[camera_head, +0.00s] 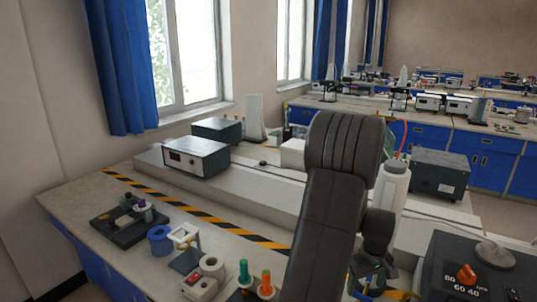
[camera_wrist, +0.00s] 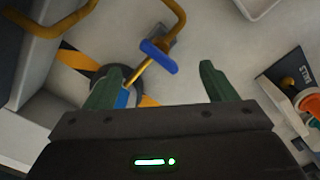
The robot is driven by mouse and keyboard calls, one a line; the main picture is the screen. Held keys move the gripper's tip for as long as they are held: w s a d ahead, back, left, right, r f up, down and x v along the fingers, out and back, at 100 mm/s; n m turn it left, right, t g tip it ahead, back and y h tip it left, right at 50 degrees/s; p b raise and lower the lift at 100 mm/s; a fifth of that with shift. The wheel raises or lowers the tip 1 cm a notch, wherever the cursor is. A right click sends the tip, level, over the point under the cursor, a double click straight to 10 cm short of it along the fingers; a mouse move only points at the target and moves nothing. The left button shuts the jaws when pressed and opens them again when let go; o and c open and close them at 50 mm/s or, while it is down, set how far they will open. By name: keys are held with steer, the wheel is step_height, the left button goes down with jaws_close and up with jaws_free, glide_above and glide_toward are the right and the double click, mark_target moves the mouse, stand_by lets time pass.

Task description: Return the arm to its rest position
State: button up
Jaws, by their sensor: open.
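My gripper (camera_wrist: 158,82) shows in the wrist view with its two green fingers spread wide apart. Nothing is clamped between them. A yellow bent rod with a blue end piece (camera_wrist: 158,56) lies beyond the gap, and I cannot tell how far from the fingertips it is. My dark arm (camera_head: 335,210) rises through the middle of the head view, bent at the top.
The lab bench (camera_head: 75,198) has striped tape along it. A blue spool (camera_head: 160,240), a grey meter box (camera_head: 196,157), green and orange posts, a white bottle (camera_head: 391,188) and a dark box with an orange knob (camera_head: 466,274) stand around my arm. Windows are at the back left.

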step_height(320, 180, up, 7)
steer(key=shift+b, duration=0.35)
